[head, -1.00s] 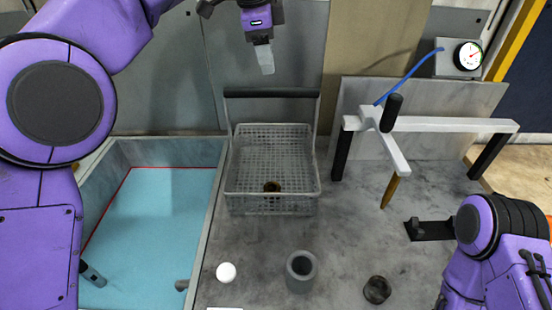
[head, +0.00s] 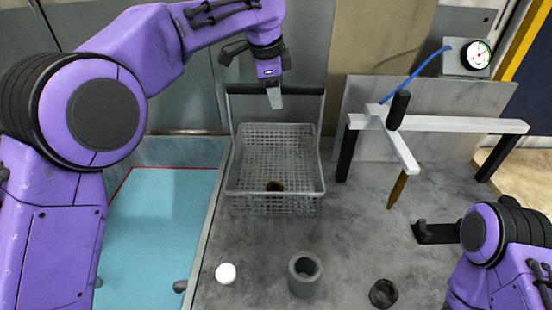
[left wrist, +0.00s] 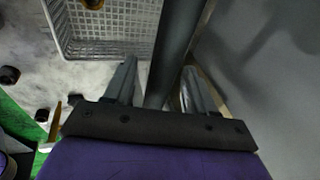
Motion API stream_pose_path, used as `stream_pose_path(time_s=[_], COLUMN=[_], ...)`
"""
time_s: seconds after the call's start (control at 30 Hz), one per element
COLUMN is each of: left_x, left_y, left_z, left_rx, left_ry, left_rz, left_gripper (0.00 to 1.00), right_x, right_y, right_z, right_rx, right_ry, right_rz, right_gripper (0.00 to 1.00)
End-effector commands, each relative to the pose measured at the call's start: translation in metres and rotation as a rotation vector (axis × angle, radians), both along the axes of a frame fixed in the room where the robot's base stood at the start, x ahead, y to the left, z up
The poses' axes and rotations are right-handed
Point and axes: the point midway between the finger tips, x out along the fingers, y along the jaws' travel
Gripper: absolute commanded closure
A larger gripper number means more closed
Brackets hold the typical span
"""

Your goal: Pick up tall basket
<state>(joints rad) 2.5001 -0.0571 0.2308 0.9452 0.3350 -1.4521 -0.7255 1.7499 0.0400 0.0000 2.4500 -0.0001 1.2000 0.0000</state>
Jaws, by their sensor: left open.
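The tall basket (head: 273,205) is a light grey wire basket with a high frame and a black handle bar (head: 305,90). It stands upright on the grey table, behind the small parts. A small brown ring-like part (head: 274,187) lies in it. My left gripper (head: 274,98) is open at the middle of the handle bar, pointing down. In the left wrist view, the dark bar (left wrist: 176,45) runs between the two fingers of my left gripper (left wrist: 160,85), with gaps beside it. The basket mesh (left wrist: 110,35) shows at upper left there. My right gripper is out of view.
A blue-floored basin (head: 160,230) lies left of the basket. A white puck (head: 226,273), a grey cup (head: 304,274) and a dark ring (head: 383,293) stand in front. A white-armed frame (head: 450,124) and a gauge (head: 477,56) stand at right. A wall rises behind the basket.

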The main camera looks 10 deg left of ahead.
Motion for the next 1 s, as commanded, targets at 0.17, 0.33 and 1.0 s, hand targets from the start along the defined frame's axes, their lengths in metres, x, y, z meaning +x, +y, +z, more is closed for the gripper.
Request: stream_pose_path(time_s=[0.17, 0.33, 1.0], left_x=[-0.0001, -0.0001, -0.0001], left_y=[-0.0004, -0.0004, -0.0008], left_z=[0.0004, 0.0005, 0.0008], left_rx=[0.0, -0.001, -0.004], left_ry=[0.0, 0.0, 0.0], left_rz=[0.0, 0.0, 0.002], left_gripper=[0.8, 1.0, 1.0], right_x=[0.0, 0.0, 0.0], right_y=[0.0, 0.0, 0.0], right_z=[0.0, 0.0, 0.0], right_rx=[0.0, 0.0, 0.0], right_ry=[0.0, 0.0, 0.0], right_rz=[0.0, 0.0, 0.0], right_gripper=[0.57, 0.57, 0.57])
